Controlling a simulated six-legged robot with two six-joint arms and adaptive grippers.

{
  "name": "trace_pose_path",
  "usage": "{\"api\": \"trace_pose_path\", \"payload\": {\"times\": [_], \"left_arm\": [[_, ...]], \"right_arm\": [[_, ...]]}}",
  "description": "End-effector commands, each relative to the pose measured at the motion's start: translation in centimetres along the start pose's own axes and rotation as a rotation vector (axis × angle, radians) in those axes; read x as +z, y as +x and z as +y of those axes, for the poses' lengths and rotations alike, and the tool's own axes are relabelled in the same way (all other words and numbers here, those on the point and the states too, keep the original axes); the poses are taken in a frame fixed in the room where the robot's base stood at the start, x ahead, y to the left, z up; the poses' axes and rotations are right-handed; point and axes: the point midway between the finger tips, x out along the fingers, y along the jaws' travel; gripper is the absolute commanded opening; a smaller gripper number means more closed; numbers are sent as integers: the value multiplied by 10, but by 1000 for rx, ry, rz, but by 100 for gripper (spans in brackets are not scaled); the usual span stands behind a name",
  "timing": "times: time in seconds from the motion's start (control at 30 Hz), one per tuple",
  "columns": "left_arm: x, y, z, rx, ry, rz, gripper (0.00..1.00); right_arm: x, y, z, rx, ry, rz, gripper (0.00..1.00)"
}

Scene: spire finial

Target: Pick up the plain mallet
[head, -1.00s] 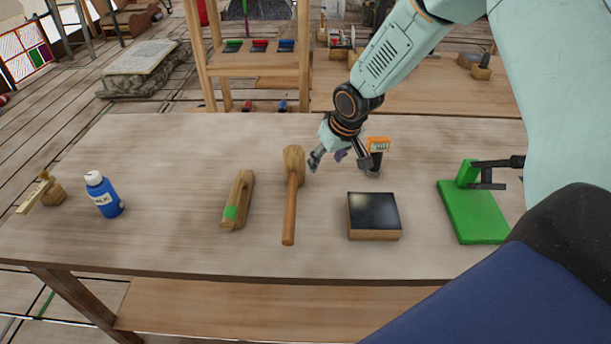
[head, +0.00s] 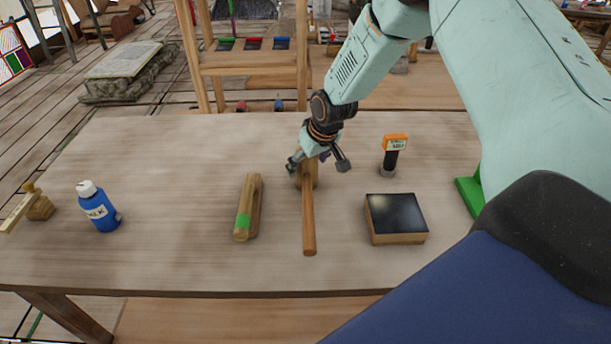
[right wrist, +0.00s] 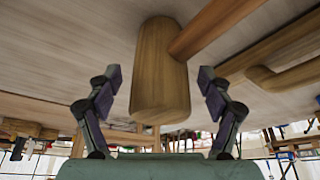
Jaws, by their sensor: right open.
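The plain wooden mallet (head: 309,222) lies on the workbench (head: 150,262) in the head view, its handle toward the front edge. Its head is partly hidden behind my right gripper (head: 319,163). In the right wrist view the mallet head (right wrist: 160,75) is between the two open fingers of my right gripper (right wrist: 158,88), with a gap showing on each side. The handle runs off to the upper right there. My left gripper is not in view.
A wooden tool with a green patch (head: 248,208) lies left of the mallet. A dark-topped block (head: 396,218) and an orange-topped tool (head: 392,153) are to the right. A blue bottle (head: 99,208) stands at the left. Bench space between bottle and green-patched tool is clear.

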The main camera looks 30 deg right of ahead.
Motion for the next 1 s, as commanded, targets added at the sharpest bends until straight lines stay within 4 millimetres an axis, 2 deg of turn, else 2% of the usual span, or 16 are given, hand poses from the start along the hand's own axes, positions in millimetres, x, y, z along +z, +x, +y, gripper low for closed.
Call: {"api": "trace_pose_path", "payload": {"times": [0.13,0.87,1.0], "left_arm": [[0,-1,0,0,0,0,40],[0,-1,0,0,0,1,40],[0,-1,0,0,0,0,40]], "right_arm": [[0,-1,0,0,0,1,78],[-5,1,-2,0,-1,1,16],[-6,0,-2,0,-1,3,16]]}}
